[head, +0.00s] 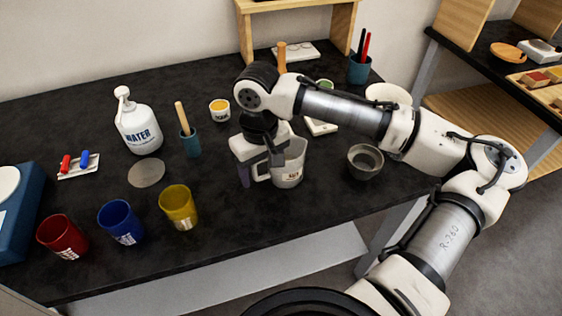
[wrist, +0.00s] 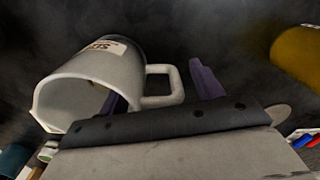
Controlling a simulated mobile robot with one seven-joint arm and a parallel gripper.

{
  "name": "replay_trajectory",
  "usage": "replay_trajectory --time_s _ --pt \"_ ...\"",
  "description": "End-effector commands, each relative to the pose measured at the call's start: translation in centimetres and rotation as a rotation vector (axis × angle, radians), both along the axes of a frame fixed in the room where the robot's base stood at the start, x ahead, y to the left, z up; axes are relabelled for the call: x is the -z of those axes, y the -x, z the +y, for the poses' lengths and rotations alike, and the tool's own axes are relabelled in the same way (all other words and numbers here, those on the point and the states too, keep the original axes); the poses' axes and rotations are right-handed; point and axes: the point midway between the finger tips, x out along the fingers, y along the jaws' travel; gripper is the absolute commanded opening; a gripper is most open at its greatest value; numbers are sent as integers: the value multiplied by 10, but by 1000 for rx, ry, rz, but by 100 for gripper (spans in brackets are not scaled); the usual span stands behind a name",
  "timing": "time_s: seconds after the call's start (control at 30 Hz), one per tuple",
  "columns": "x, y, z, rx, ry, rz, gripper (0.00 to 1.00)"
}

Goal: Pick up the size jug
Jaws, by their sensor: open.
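The size jug (head: 290,172) is a pale grey-white jug with a side handle and a small label, upright on the black worktop in the middle of the head view. In the wrist view the jug (wrist: 98,72) is at the left, its open mouth towards the camera and its handle (wrist: 176,84) to the right. My gripper (head: 259,170) is over the jug's handle side, jaws pointing down. In the wrist view my gripper (wrist: 158,88) is open, one purple finger at the jug's mouth and the other beyond the handle. I cannot tell whether either finger touches it.
A yellow cup (head: 179,207), blue cup (head: 120,221) and red cup (head: 62,236) stand along the front left. A dark grey bowl (head: 364,162) is right of the jug. A white water bottle (head: 138,125) and a teal pot (head: 190,144) are behind left. The worktop between jug and yellow cup is clear.

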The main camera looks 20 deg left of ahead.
Motion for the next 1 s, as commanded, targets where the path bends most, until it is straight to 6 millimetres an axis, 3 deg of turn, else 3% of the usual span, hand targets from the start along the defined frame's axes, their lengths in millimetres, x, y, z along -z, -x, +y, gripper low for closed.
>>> replay_trajectory --time_s 0.3,0.77,1.0 --pt "8 0 0 0 -1 -1 65" --pt "8 0 0 0 -1 -1 7" --pt "8 0 0 0 -1 -1 7"
